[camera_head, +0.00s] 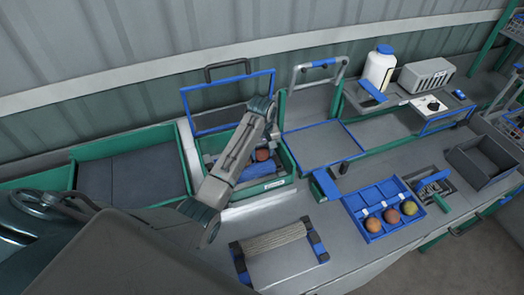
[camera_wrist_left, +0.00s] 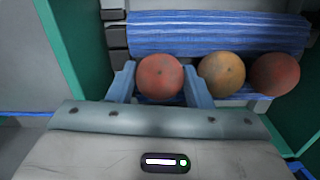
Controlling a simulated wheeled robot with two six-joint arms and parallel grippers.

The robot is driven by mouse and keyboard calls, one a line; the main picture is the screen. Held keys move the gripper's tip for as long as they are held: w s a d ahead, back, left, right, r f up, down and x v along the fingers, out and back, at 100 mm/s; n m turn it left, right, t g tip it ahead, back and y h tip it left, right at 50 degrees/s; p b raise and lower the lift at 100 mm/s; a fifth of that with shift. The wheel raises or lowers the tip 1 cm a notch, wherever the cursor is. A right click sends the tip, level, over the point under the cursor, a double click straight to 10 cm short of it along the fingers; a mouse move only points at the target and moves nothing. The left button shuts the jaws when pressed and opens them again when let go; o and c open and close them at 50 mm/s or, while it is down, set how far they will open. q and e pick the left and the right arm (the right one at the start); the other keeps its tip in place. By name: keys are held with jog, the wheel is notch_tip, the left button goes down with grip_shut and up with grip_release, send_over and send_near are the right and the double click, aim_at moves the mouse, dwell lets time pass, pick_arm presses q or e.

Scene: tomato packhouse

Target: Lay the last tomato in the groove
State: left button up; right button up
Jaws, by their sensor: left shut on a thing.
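My left gripper (camera_wrist_left: 160,85) is shut on a red tomato (camera_wrist_left: 160,77), its blue-grey fingers on either side. An orange tomato (camera_wrist_left: 221,74) and a darker red tomato (camera_wrist_left: 275,74) sit in a row just right of it, before a blue ribbed surface (camera_wrist_left: 218,35). In the head view my left arm reaches into a green-walled bin (camera_head: 287,160), where a red tomato (camera_head: 262,155) shows by the fingers; the arm hides the rest. I cannot tell which surface is the groove. My right gripper is not in view.
A blue divided tray (camera_head: 377,190) at right holds three tomatoes in its front compartments; the back ones look empty. A grey padded stand (camera_head: 275,240) is in front. A white bottle (camera_head: 381,68), a scale (camera_head: 430,104) and a grey open box (camera_head: 482,160) stand farther right.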

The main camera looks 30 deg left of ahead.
pick_arm(q)
jog(key=shift+f, duration=0.15)
jog(key=o, duration=0.8)
jog(key=c, duration=0.3)
jog(key=shift+r, duration=3.55)
